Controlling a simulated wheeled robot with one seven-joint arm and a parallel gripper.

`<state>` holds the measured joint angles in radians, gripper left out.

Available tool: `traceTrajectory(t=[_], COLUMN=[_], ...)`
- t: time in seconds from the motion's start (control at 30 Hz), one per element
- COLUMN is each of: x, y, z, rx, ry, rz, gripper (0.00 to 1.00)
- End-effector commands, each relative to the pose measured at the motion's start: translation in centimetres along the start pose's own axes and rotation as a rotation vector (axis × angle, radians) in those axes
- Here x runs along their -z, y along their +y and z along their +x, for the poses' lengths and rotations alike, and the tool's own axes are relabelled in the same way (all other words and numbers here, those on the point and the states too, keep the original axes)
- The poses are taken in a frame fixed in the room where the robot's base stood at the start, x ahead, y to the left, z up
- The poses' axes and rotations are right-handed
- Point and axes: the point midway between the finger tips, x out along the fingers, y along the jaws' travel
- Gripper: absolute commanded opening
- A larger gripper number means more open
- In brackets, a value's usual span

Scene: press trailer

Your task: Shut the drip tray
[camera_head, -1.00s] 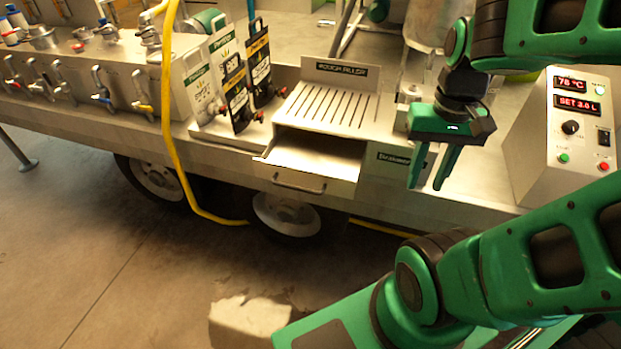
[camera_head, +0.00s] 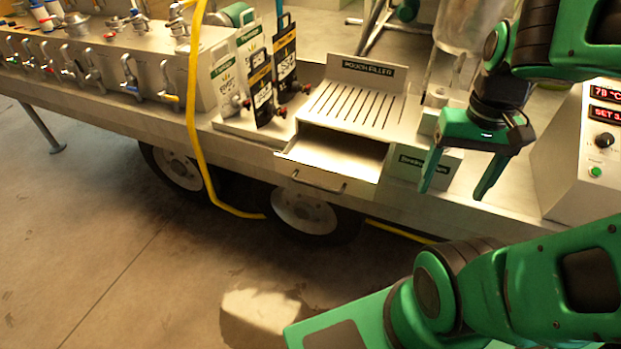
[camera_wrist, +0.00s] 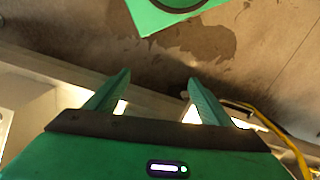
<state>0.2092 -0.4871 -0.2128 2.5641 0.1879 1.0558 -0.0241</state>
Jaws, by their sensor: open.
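The drip tray (camera_head: 327,170) is a metal drawer under the slotted pouch filler stand, and it is pulled out toward the front. Its front carries a bar handle (camera_head: 319,186). The slotted top of the pouch filler (camera_head: 355,108) lies above and behind the tray. My gripper (camera_head: 453,191) hangs to the right of the tray, pointing down, with its fingers spread and nothing between them. It is apart from the tray. The wrist view shows both fingers (camera_wrist: 157,84) apart above the trailer edge and floor; I cannot make out the tray there clearly.
A control box (camera_head: 590,150) with red displays stands on the right. A yellow hose (camera_head: 197,120) runs down past the trailer edge to the floor. The floor (camera_head: 120,260) in front of the trailer is mostly clear.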

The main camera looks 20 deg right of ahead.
Motion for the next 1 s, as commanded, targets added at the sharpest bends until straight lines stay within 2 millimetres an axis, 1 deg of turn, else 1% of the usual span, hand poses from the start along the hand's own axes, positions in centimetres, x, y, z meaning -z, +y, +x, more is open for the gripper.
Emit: traceTrajectory(t=[0.03,0.07,0.1,0.17,0.2,0.27,0.3,0.37,0.4,0.47,0.5,0.57,0.6,0.67,0.7,0.77,0.8,0.87,0.9,1.0], x=[-0.1,0.2,0.8,2.1,3.1,4.7,5.7,7.2,8.0,9.2,9.8,10.5,11.0,11.3,11.4,11.3,11.1,10.5,10.1,8.8], y=[0.0,-0.2,-0.6,-1.6,-2.5,-4.1,-5.4,-7.5,-9.0,-11.5,-13.2,-15.9,-17.8,-20.8,-22.7,-25.9,-27.9,-30.9,-32.7,-36.6], z=[-0.3,-0.3,-0.4,-0.5,-0.5,-0.5,-0.5,-0.3,-0.2,0.0,0.2,0.6,0.9,1.4,1.8,2.5,3.0,3.7,4.2,5.3], rx=[0.000,-0.005,-0.016,-0.037,-0.055,-0.085,-0.105,-0.138,-0.159,-0.192,-0.213,-0.247,-0.270,-0.306,-0.330,-0.367,-0.394,-0.431,-0.457,-0.513], ry=[0.014,0.015,0.018,0.023,0.025,0.031,0.035,0.038,0.040,0.042,0.040,0.038,0.037,0.032,0.026,0.018,0.012,0.000,-0.007,-0.026], rz=[-0.026,-0.055,-0.111,-0.231,-0.330,-0.500,-0.620,-0.800,-0.920,-1.102,-1.222,-1.404,-1.524,-1.707,-1.828,-2.010,-2.128,-2.300,-2.404,-2.625], gripper=[0.62,0.55,0.46,0.31,0.22,0.07,0.00,0.00,0.00,0.00,0.00,0.00,0.00,0.00,0.00,0.00,0.00,0.00,0.00,0.00])
